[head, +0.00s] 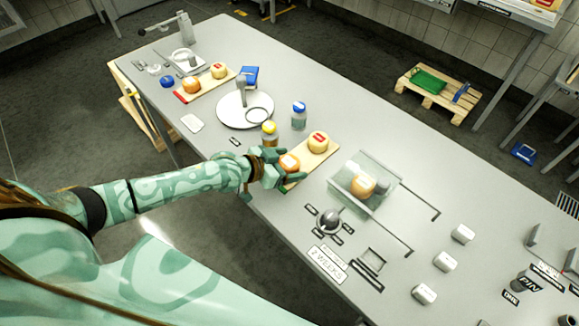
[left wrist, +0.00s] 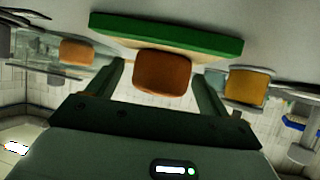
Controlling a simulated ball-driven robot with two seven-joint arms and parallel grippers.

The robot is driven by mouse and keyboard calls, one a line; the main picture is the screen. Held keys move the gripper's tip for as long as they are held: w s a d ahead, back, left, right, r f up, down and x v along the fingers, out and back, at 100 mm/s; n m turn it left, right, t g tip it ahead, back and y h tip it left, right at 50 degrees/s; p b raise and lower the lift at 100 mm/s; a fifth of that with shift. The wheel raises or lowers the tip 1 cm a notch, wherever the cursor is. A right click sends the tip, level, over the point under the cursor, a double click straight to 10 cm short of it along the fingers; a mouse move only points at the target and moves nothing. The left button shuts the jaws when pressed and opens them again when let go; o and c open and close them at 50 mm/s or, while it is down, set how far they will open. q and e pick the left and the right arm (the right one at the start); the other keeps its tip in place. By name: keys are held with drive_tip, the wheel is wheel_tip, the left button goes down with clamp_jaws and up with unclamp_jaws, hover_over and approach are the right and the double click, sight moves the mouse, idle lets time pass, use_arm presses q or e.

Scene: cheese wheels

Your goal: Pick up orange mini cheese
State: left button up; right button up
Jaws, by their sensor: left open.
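A yellow cheese (head: 318,142) sits on the board's other end. My left gripper (head: 281,170) is at the orange cheese, partly hiding it. In the left wrist view, which looks upside down, the orange cheese (left wrist: 163,74) lies between the open fingers (left wrist: 162,88), with a gap on each side, against the board's green end (left wrist: 165,32). My right gripper is not in view.
A clear box (head: 378,172) holding an orange cheese (head: 362,186) stands to the right. Another orange cheese (head: 192,85) is on a far board.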

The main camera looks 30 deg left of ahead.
use_arm(q)
drive_tip(key=shift+w+d+f, duration=0.1)
drive_tip(key=shift+w+f, duration=0.05)
drive_tip(key=shift+w, duration=0.05)
drive_tip(key=shift+s, duration=0.1)
drive_tip(key=c, duration=1.1)
